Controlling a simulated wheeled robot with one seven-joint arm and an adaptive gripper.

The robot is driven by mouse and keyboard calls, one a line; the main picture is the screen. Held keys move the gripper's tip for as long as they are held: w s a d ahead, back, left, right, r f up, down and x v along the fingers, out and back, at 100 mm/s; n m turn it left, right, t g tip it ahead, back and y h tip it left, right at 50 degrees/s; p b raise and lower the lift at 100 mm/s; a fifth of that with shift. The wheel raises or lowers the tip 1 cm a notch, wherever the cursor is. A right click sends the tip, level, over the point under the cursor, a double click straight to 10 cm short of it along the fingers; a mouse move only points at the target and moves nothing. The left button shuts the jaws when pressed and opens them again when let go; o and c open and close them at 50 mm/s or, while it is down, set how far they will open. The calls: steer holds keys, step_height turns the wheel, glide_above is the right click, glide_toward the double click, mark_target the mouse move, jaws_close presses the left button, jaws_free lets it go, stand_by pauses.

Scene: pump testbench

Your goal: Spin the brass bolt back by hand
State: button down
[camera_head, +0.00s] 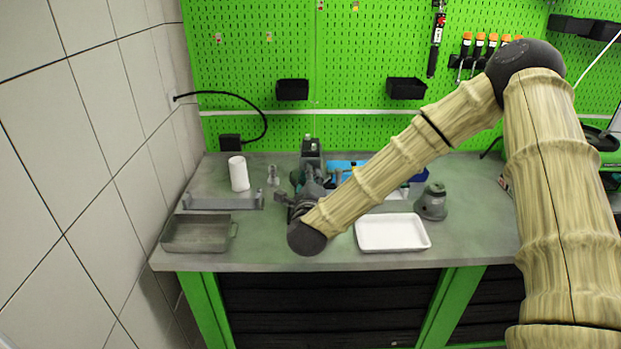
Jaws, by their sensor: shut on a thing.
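My gripper (284,201) is small and dark at the end of my arm, just in front of and to the left of the grey-green pump (311,172). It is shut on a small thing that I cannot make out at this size. The brass bolt cannot be picked out; my gripper and wrist cover the near side of the pump. I cannot tell how the gripper touches the pump body.
A grey metal tray (198,245) and a white tray (412,245) lie along the bench front. A white cylinder (238,173) stands behind a grey rail (222,205). A grey-green part (433,203) stands right. Bare bench shows at the far right.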

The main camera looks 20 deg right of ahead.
steer(key=shift+f, duration=0.2)
steer(key=n+b, duration=0.1)
steer(key=n, duration=0.5)
steer(key=n+b, duration=0.2)
steer(key=n, duration=0.5)
steer(key=n+b, duration=0.2)
steer(key=n, duration=0.5)
steer(key=shift+r, duration=0.25)
steer(key=c, duration=1.4)
jaws_free()
steer(key=shift+d, duration=0.1)
